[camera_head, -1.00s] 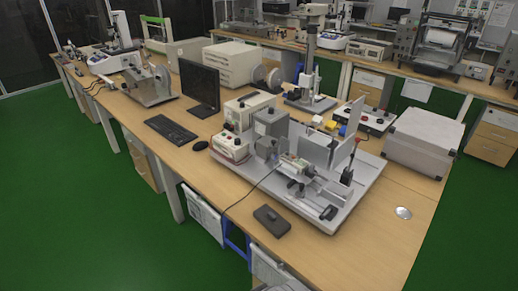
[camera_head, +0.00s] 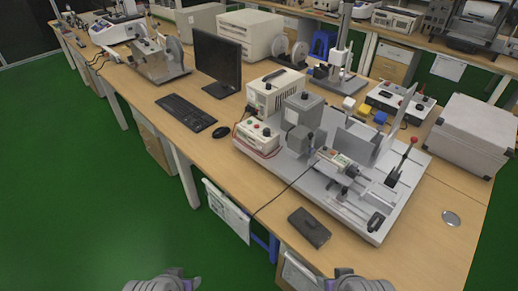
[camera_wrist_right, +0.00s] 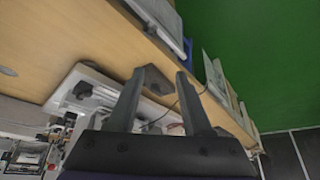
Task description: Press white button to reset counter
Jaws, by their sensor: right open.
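A test rig on a grey base plate (camera_head: 408,196) stands on the wooden bench. A small light unit with a greenish face (camera_head: 333,157), possibly the counter, sits at its middle. A button on it is too small to make out. A small white block (camera_head: 348,103) stands behind the rig beside yellow and blue ones. My right gripper (camera_wrist_right: 160,75) is open and empty in the right wrist view, apart from the rig. Parts of my two arms show at the bottom edge of the head view, short of the bench; the left jaws cannot be made out.
A black box (camera_head: 309,227) lies at the bench's front edge, with a cable nearby. A keyboard (camera_head: 186,112), mouse (camera_head: 221,132) and monitor (camera_head: 217,62) stand left of the rig. A grey case (camera_head: 474,135) stands at right. Green floor is clear in front.

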